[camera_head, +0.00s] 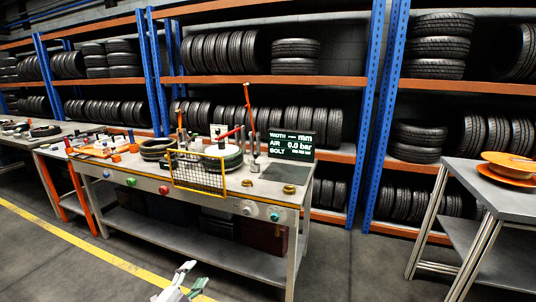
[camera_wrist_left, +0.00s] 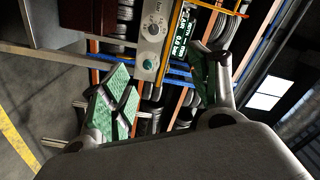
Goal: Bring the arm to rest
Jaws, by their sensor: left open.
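My left gripper (camera_head: 180,284) shows at the bottom of the head view, low in front of the workbench (camera_head: 186,191) and over the floor. It is open and empty. In the left wrist view its two green-padded fingers (camera_wrist_left: 160,88) stand wide apart, with nothing between them but the distant bench and racks. The gripper is apart from the bench. My right gripper does not show in either view.
The bench carries a yellow mesh guard (camera_head: 197,173), a tyre (camera_head: 156,149) and a display (camera_head: 291,143). A grey table (camera_head: 493,195) with orange discs (camera_head: 508,170) stands at right. Tyre racks (camera_head: 262,81) line the back. The floor (camera_head: 352,262) between bench and table is clear.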

